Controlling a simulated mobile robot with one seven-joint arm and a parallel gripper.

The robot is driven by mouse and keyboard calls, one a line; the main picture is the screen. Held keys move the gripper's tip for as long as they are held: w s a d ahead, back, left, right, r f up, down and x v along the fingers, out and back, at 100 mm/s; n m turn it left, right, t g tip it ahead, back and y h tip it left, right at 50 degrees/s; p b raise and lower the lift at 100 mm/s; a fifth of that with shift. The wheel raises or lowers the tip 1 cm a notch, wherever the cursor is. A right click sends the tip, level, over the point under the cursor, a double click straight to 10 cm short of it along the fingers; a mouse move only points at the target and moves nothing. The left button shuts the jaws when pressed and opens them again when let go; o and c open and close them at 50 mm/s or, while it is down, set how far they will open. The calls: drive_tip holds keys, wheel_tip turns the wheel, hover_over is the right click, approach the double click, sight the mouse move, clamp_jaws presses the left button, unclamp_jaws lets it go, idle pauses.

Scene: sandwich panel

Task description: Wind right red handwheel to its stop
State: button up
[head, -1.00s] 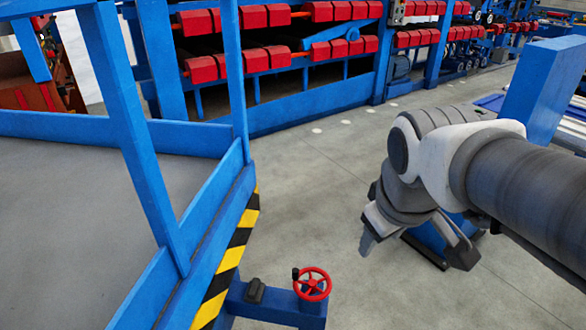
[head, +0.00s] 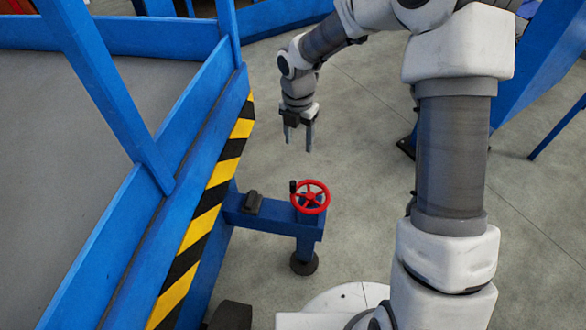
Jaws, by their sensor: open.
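The red handwheel (head: 312,197) sits on top of a blue post at the end of a short blue beam (head: 262,217). It has a rim with spokes and a dark handle knob (head: 293,187) on its left edge. My gripper (head: 298,147) is open and empty, its two fingers pointing down. In the picture it is above the handwheel, apart from it. Only one red handwheel shows.
A small dark block (head: 252,202) sits on the beam left of the wheel. A blue frame with a yellow-black striped edge (head: 208,210) stands at the left. Blue posts (head: 545,60) rise at the right. The grey floor between is clear.

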sight(293, 183)
drive_tip(key=f+b, duration=0.1)
drive_tip(key=f, duration=0.6)
drive_tip(key=a+f+n+b, duration=0.1)
drive_tip(key=f, duration=0.5)
drive_tip(key=f+n, duration=0.1)
drive_tip(key=f, duration=0.6)
drive_tip(key=shift+w+a+f+b, duration=0.25)
drive_tip(key=shift+f+b, duration=0.05)
drive_tip(key=shift+b, duration=0.1)
clamp_jaws()
